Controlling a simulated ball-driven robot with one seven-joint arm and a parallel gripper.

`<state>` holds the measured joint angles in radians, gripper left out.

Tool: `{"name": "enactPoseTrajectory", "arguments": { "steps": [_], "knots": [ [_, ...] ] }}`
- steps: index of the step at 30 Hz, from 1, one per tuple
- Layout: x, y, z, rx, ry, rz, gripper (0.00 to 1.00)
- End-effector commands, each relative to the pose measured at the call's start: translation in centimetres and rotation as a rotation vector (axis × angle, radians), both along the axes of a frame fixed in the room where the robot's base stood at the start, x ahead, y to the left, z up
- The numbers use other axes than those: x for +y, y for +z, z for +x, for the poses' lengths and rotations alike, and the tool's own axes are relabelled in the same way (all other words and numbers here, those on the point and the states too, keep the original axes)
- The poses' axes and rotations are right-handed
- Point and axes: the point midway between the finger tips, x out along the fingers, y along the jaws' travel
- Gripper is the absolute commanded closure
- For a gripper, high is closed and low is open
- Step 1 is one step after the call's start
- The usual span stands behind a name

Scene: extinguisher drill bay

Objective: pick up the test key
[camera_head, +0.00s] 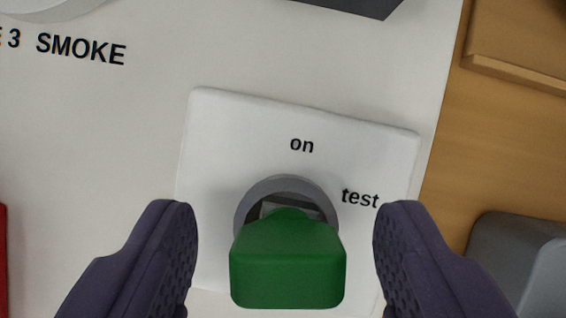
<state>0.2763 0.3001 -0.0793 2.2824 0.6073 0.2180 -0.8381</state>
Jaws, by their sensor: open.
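The test key has a green head (287,265) and sits in a round grey lock (243,212) on a white square plate (235,130). The plate reads "on" above the lock and "test" to its upper right. The key's shaft is mostly hidden by its head. My gripper (287,255) is open, with one dark finger on each side of the green head. Gaps show between the head and both fingers, so neither touches it.
The plate is on a white panel (90,150) marked "3 SMOKE". A dark grey part (355,5) is at the top, and a red thing (2,260) at the left edge. A grey block (520,255) lies on the wooden surface (490,150) at right, near my right finger.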

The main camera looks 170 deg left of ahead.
Motion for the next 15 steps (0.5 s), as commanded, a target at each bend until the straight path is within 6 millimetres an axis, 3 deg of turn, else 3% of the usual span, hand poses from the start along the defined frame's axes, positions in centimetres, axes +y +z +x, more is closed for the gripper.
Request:
{"name": "enactPoseTrajectory", "arguments": {
  "steps": [2, 8, 11, 15],
  "knots": [
    [-0.06, -1.27, 0.37, 0.001, -0.001, 0.000, 0.36],
    [-0.07, -1.13, 0.51, -0.001, 0.000, 0.000, 0.36],
    [-0.06, -1.12, 0.49, -0.001, 0.000, 0.000, 0.55],
    [-0.07, -1.12, 0.49, -0.001, 0.000, 0.000, 0.87]
  ]
}}
